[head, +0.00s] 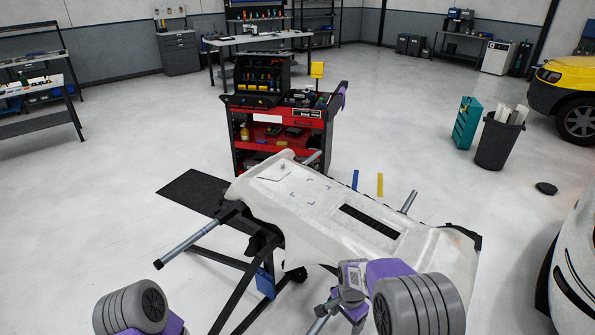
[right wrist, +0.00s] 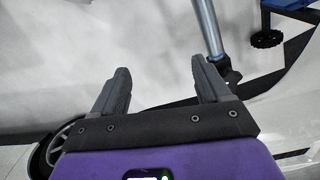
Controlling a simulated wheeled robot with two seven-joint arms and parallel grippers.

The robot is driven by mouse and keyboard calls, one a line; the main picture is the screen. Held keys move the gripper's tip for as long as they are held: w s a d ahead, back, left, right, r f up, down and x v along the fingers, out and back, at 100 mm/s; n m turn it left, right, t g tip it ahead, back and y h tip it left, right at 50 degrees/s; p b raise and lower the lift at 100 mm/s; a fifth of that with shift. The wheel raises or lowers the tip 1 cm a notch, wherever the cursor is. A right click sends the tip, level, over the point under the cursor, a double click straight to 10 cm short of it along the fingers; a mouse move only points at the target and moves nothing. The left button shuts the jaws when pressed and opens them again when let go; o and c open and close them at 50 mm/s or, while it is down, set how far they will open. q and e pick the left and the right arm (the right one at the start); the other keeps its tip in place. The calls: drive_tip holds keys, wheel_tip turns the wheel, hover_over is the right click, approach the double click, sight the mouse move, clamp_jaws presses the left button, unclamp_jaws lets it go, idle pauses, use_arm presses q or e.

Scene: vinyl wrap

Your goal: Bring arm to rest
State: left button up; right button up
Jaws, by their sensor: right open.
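My right gripper (right wrist: 160,75) is open in the right wrist view, its two dark fingers spread with nothing between them. A metal tube of the stand shows beyond the right finger. In the head view my right arm reaches in at the lower right, in front of the white car panel; its fingers cannot be made out clearly there. Only a grey and purple part of my left arm shows at the lower left; my left gripper is out of view. The white panel (head: 310,200) lies on a black stand (head: 238,290) with grey tubes.
A red tool cart (head: 280,140) stands behind the panel. A dark bin (head: 498,142) and a teal case (head: 467,123) stand at the right. A yellow car (head: 560,85) and a white car (head: 578,250) line the right edge.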

drive_tip(key=s+f+n+y, duration=0.1)
drive_tip(key=s+f+n, duration=0.3)
drive_tip(key=f, duration=0.5)
drive_tip(key=s+a+f+n+y, duration=0.1)
drive_tip(key=s+a+f+n, duration=0.1)
drive_tip(key=s, duration=0.6)
drive_tip(key=s+a+f+n+y, duration=0.1)
drive_tip(key=s+f+y, duration=0.1)
drive_tip(key=s+f, duration=0.3)
drive_tip(key=s, duration=0.4)
drive_tip(key=shift+a+n, duration=0.4)
drive_tip(key=shift+f, duration=0.1)
